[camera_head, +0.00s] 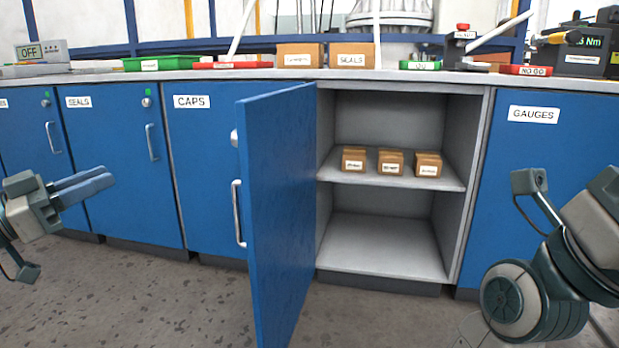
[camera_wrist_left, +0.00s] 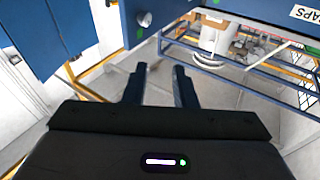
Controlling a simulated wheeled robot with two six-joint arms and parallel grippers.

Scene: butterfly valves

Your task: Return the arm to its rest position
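My left gripper (camera_head: 106,180) is at the left of the head view, in front of the SEALS cabinet (camera_head: 118,130). Its fingers point right and are empty. In the left wrist view the two fingers of the left gripper (camera_wrist_left: 158,78) stand apart with a clear gap and nothing between them. My right arm (camera_head: 560,270) is folded at the lower right of the head view, in front of the GAUGES cabinet (camera_head: 550,170). The fingers of the right gripper do not show.
A blue cabinet door (camera_head: 280,210) stands open toward me between my arms. The open cabinet has several small brown boxes (camera_head: 390,162) on its shelf (camera_head: 330,172); its lower space is empty. The worktop (camera_head: 450,77) above carries trays, boxes and tools. Grey floor shows below.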

